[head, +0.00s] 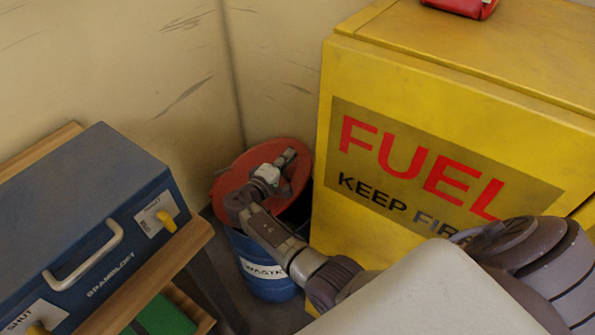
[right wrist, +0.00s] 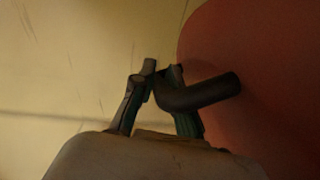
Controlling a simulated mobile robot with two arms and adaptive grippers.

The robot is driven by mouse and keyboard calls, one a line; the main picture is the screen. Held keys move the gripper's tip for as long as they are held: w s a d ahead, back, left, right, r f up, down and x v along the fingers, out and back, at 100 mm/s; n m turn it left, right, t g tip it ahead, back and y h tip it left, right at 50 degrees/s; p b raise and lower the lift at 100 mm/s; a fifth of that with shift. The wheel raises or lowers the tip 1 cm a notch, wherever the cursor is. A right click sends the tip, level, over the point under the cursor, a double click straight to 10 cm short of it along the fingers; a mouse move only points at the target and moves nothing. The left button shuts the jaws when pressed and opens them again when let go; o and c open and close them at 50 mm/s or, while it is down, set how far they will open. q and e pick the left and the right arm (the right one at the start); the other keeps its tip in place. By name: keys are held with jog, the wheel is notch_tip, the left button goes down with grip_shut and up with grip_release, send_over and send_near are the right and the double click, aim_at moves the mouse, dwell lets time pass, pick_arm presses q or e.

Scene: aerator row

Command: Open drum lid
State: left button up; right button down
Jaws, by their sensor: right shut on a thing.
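The blue drum (head: 262,278), with a white label reading WASTE, stands in the corner beside the yellow cabinet. Its red lid (head: 230,182) is tilted up, with a dark gap below its right side. The lid also fills the right of the right wrist view (right wrist: 275,70). My right gripper (head: 284,165) is over the lid. In the right wrist view, its fingers (right wrist: 156,84) are shut on the dark bent lid handle (right wrist: 205,93). My arm hides part of the lid and drum. My left gripper is not in view.
The yellow FUEL cabinet (head: 450,120) stands close to the drum's right, with a red item (head: 462,6) on top. Walls close in behind the drum.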

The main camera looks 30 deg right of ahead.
jog(key=a+r, duration=0.1)
jog(key=w+r, duration=0.1)
jog(key=r, duration=0.1)
jog(key=w+a+r, duration=0.1)
jog(key=shift+w+a+r+b, duration=0.2)
jog(key=shift+w+a+b, duration=0.05)
jog(key=shift+a+b, duration=0.05)
jog(key=c, duration=1.4)
grip_release()
jog(key=shift+f, duration=0.1)
jog(key=shift+c, duration=0.2)
